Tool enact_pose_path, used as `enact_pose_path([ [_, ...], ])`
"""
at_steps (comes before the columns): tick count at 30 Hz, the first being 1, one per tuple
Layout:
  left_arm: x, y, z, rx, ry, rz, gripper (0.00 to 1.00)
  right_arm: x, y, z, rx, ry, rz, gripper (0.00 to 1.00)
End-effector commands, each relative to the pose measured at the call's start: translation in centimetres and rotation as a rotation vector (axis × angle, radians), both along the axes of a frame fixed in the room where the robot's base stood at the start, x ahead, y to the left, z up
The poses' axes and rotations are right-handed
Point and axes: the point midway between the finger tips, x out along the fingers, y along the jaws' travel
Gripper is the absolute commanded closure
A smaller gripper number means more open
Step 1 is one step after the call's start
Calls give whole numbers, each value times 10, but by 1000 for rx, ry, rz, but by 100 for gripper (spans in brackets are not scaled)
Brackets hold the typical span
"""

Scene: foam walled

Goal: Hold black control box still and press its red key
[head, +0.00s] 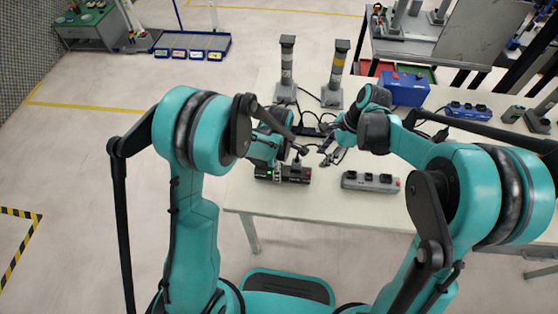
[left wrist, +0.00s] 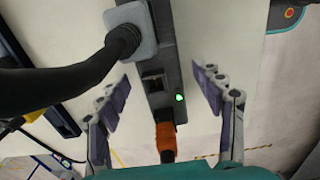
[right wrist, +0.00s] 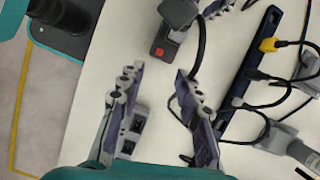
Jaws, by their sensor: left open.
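The black control box (head: 284,174) lies near the table's front edge, with a lit green lamp and a grey plug with a black cable on top. In the right wrist view its red key (right wrist: 159,52) shows at the end beside the plug. My left gripper (head: 274,172) is over the box; in the left wrist view its open fingers (left wrist: 168,95) stand on either side of the box (left wrist: 156,78), with visible gaps. My right gripper (head: 330,155) is open and empty to the right of the box; in the right wrist view its fingers (right wrist: 158,98) are apart, short of the key.
A grey socket strip (head: 371,181) lies to the right on the front edge; it also shows in the right wrist view (right wrist: 132,130). A dark blue strip (right wrist: 247,75) with cables lies behind. Two posts (head: 286,68) and a blue box (head: 404,88) stand farther back.

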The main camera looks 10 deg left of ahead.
Motion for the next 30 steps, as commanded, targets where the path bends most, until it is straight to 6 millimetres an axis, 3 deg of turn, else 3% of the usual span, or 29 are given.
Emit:
enact_pose_path([
  [11,0,0,-7,0,0,-1,33,0,0,0,0,0,0,66],
  [18,0,0,-6,0,0,-1,94,0,0,0,0,0,0,66],
  [20,0,0,-6,0,0,-1,94,0,0,0,0,0,0,71],
  [23,0,0,-6,0,0,-1,94,0,0,0,0,0,0,97],
  [30,0,0,-6,0,0,-1,94,0,0,0,0,0,0,100],
])
